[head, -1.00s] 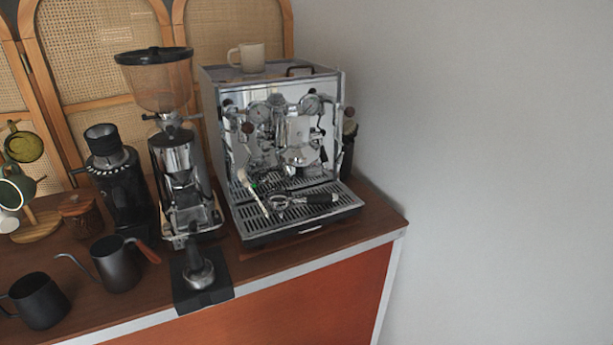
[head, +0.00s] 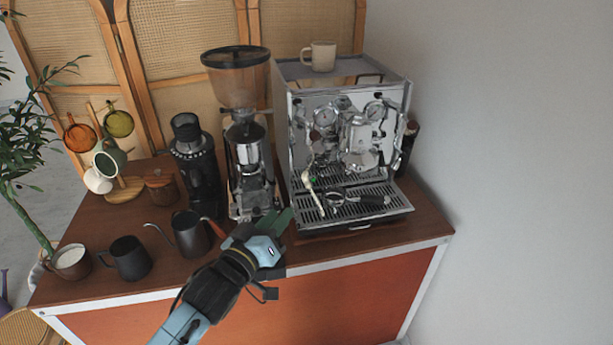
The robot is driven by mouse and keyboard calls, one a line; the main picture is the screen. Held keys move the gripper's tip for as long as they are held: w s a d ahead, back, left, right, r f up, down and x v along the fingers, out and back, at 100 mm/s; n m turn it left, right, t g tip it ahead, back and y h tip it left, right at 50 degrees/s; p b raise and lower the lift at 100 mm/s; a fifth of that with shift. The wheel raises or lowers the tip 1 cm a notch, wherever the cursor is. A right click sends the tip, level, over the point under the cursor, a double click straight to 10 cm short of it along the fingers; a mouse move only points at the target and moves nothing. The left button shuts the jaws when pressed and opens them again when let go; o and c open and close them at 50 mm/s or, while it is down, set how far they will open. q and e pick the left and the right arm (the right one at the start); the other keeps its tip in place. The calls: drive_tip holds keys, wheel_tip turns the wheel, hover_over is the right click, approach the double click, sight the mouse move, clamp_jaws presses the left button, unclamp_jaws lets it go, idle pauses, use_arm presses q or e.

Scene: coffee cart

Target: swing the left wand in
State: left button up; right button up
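The espresso machine (head: 345,150) stands at the right end of the cart in the head view. Its left wand (head: 317,199) is a thin, pale stick that slants down and forward over the left side of the drip tray, with its lower end near the front. My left gripper (head: 279,220) has green fingers and is in front of the grinder, left of the wand and apart from it in the picture. I cannot tell how far its fingers are spread. My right gripper is not in view.
A portafilter (head: 372,201) lies on the drip tray (head: 402,208), right of the wand. The grinder (head: 246,150) stands left of the machine. A kettle (head: 190,236) and dark pitcher (head: 131,259) are left of my arm. A cup (head: 322,56) sits on the machine.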

sight(306, 179)
use_arm(q)
drive_tip(key=x, duration=1.3)
drive_tip(key=shift+w+d+r, duration=0.15)
drive_tip(key=shift+r, duration=0.05)
clamp_jaws()
